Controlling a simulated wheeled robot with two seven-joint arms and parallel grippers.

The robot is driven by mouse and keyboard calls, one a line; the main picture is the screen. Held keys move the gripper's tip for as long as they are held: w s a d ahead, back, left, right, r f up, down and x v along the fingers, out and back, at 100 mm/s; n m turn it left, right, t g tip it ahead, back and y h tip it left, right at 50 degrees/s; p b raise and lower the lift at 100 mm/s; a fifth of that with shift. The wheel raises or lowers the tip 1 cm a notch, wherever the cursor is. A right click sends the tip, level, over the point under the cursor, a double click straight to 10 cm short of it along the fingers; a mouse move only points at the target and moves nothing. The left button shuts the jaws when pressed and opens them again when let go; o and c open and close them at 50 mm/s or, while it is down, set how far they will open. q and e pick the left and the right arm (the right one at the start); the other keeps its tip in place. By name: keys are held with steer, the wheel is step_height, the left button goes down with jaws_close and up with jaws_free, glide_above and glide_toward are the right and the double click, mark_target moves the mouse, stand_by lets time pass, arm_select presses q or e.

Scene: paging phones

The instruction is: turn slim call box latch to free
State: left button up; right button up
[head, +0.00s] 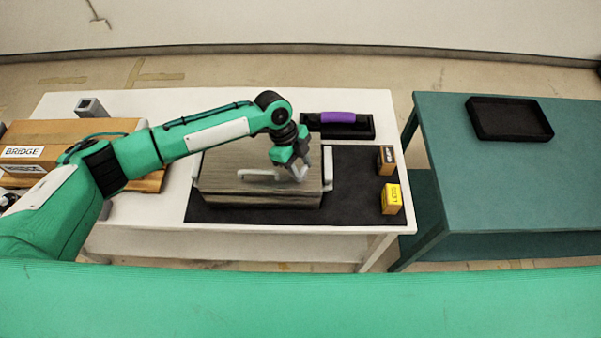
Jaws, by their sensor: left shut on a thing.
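A grey wood-grained box (225,165) with pale side handles lies on a black mat on the white table. I take it to be the slim call box. A pale grey latch (258,175) lies across its top, pointing left. My left gripper (299,173) reaches down over the right part of the box top and is shut on the latch's right end. The fingers partly hide that end and the exact grip. My right gripper is not in view.
A black tray with a purple bar (338,117) lies behind the box. A brown block (387,160) and a yellow block (392,199) stand right of it. A wooden box labelled BRIDGE (60,135) stands left. A teal table (480,180) carries an empty black tray (508,118).

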arm_select(q)
steer(key=m+b, duration=0.2)
steer(key=shift+w+d+f+m+g+y+b, duration=0.15)
steer(key=shift+f+m+g+y+b, duration=0.1)
steer(key=shift+m+g+y+b, duration=0.15)
steer(key=m+y+b, duration=0.1)
steer(key=m+b, duration=0.2)
steer(key=shift+r+m+g, duration=0.1)
steer(key=shift+m+g, duration=0.2)
steer(key=shift+g, duration=0.1)
steer(key=m+y+b, duration=0.1)
steer(key=m+b, duration=0.1)
steer(key=m, duration=0.1)
steer(key=shift+d, duration=0.1)
steer(key=shift+r+m+y+b, duration=0.15)
steer(key=shift+m+y+b, duration=0.45)
steer(key=shift+m, duration=0.6)
steer(key=o, duration=1)
steer(key=shift+r, duration=0.1)
